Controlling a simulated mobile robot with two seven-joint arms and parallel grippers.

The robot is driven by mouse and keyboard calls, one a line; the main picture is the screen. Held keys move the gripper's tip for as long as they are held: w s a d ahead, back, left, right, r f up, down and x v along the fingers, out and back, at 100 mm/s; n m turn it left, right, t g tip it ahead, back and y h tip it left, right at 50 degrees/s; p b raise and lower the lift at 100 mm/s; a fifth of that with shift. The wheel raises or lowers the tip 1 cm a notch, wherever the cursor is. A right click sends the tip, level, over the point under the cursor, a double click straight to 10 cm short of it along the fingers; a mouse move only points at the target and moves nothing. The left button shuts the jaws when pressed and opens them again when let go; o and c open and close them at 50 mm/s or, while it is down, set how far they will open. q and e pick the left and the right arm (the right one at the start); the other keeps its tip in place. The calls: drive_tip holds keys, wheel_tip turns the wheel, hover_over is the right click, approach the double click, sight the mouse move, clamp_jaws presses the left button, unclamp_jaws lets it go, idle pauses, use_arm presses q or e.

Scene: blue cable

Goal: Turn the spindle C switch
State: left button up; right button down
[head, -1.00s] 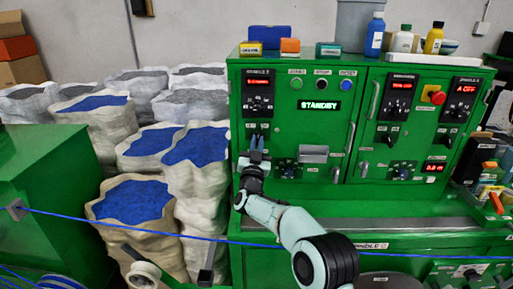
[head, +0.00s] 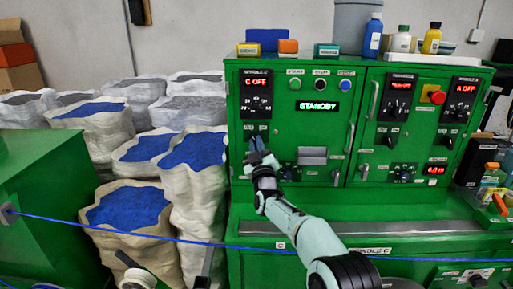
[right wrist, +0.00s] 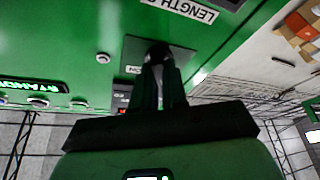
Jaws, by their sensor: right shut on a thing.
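The spindle C panel (head: 257,92) is at the upper left of the green cabinet; its red display reads "C OFF". Below it is a dark switch plate (head: 256,130), partly covered by my right gripper (head: 258,157). In the right wrist view, the fingers of my right gripper (right wrist: 162,75) are shut on a dark switch knob (right wrist: 158,50) set in a dark plate on the green cabinet face. The knob's exact angle is hard to see.
The green cabinet's STANDBY screen (head: 318,107) and buttons are right of the panel. Sacks of blue pellets (head: 190,150) stand left, close to the cabinet. A blue cable (head: 130,230) runs across the front. Bottles (head: 372,37) stand on the cabinet top.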

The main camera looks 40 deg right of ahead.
idle(0.5)
drive_tip(key=c, duration=1.2)
unclamp_jaws()
drive_tip(key=shift+o, duration=0.2)
use_arm(q)
drive_tip(key=shift+f, duration=0.1)
drive_tip(key=shift+s+f+b, duration=0.35)
drive_tip(key=shift+f+b, duration=0.4)
drive_tip(key=shift+f, duration=0.05)
drive_tip(key=shift+s+f+b, duration=0.3)
drive_tip(key=shift+f+b, duration=0.5)
drive_tip(key=shift+f, duration=0.05)
drive_tip(key=shift+s+f+b, duration=0.35)
drive_tip(key=shift+f+b, duration=0.4)
drive_tip(key=shift+f, duration=0.05)
use_arm(e)
drive_tip(key=v, duration=1.3)
drive_tip(key=shift+s+f, duration=0.1)
